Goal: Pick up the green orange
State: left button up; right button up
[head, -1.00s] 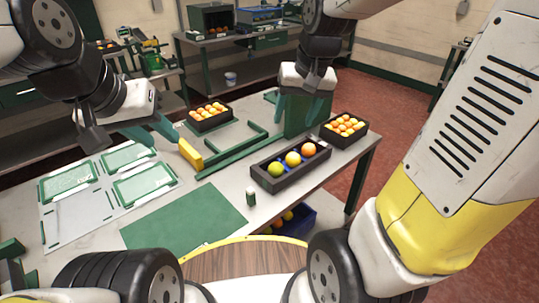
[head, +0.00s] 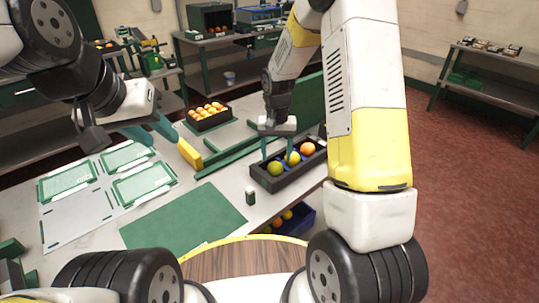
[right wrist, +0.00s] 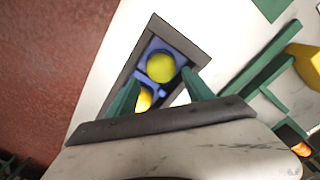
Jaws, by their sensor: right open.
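The green orange (head: 275,168) sits at the near left end of a dark tray (head: 284,184) on the table. A yellow fruit (head: 293,158) and an orange one (head: 307,148) lie beside it in the tray. My right gripper (head: 277,155) is open and empty above the tray, fingers pointing down near the green and yellow fruits. The right wrist view shows the green orange (right wrist: 160,67) ahead between the open fingers, with the yellow fruit (right wrist: 143,99) partly hidden by a finger. My left gripper (head: 158,133) is open and empty over the table's left side.
A dark box of oranges (head: 208,117) stands at the back. A yellow block (head: 190,153) and green rails lie left of the tray. A small green-and-white bottle (head: 250,195) stands in front of it. A green mat (head: 185,216) lies in front. A blue bin (head: 298,219) is below the table edge.

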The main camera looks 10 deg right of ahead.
aim_at(275, 163)
notch_tip(275, 163, down, 5)
jog(key=shift+s+a+r, duration=0.1)
jog(key=shift+r, duration=0.05)
jog(key=shift+r, duration=0.1)
jog(key=c, duration=1.2)
